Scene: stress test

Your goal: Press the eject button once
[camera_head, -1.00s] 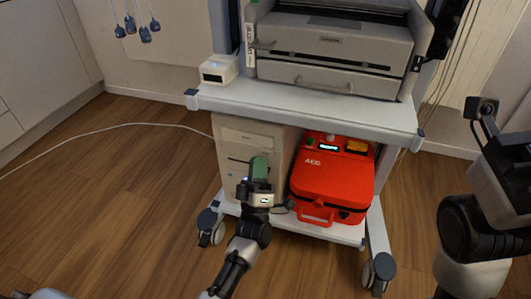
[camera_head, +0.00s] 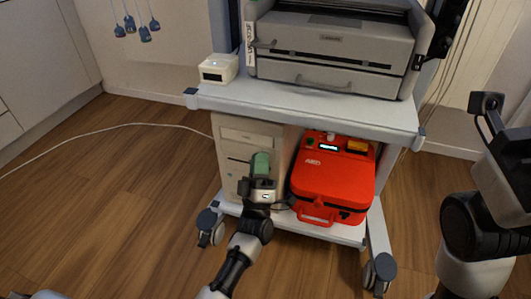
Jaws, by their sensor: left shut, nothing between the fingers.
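A beige computer tower (camera_head: 236,134) stands on the lower shelf of a white cart, with drive bays in its upper front. My left gripper (camera_head: 261,160) has green fingers and is shut and empty. It is in front of the tower's front panel, near the drive bays. I cannot tell whether the fingertips touch the panel. The eject button is not clearly visible; the gripper covers part of the panel. My right arm shows at the right edge, but its gripper fingers are not in view.
A red AED case (camera_head: 329,181) stands right of the tower on the lower shelf. A grey printer (camera_head: 335,47) and a small white box (camera_head: 219,68) stand on the upper shelf (camera_head: 300,106). A white cable crosses the wooden floor at left.

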